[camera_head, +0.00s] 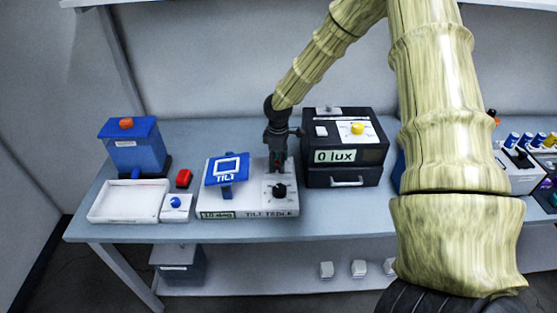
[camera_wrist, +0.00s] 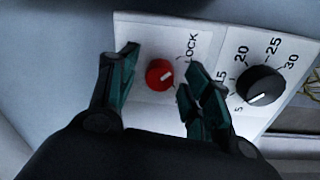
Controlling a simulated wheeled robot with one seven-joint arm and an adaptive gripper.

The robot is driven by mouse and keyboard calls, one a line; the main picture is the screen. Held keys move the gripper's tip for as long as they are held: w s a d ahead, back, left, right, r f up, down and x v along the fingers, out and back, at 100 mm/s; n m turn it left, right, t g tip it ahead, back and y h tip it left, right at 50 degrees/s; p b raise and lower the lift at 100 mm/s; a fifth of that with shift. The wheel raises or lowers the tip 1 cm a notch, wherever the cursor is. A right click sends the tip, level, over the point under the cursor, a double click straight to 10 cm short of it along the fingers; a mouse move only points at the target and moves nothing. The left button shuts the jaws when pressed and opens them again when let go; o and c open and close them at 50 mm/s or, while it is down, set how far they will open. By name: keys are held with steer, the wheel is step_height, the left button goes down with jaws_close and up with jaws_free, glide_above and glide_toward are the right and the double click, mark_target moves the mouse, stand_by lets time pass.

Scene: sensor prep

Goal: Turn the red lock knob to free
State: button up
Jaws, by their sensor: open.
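The round red lock knob (camera_wrist: 159,74) sits on the white panel of the tilt table (camera_head: 249,208). In the wrist view its white pointer line points right and slightly up, and the word LOCK is printed to its upper right. My gripper (camera_wrist: 158,62) is open, with one dark green finger on each side of the knob. Gaps show between the knob and both fingers. In the head view my gripper (camera_head: 278,148) points down over the back right of the tilt table and largely hides the knob.
A black angle dial (camera_wrist: 261,85) with numbers is close to the right finger. The blue tilt plate (camera_head: 226,170) stands left of my gripper. A black box reading 0 lux (camera_head: 345,150) stands close on the right. A white tray (camera_head: 98,215) is at the left.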

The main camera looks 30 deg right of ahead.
steer(key=shift+f, duration=0.1)
steer(key=c, duration=1)
steer(key=shift+c, duration=0.2)
steer(key=m, duration=0.4)
steer(key=shift+w+b, duration=0.1)
steer(key=shift+b, duration=0.25)
steer(key=m, duration=0.4)
steer(key=shift+m, duration=0.3)
steer(key=m, duration=0.4)
steer(key=shift+g, duration=0.3)
steer(key=m, duration=0.5)
steer(key=shift+a, duration=0.1)
steer(key=shift+m, duration=0.3)
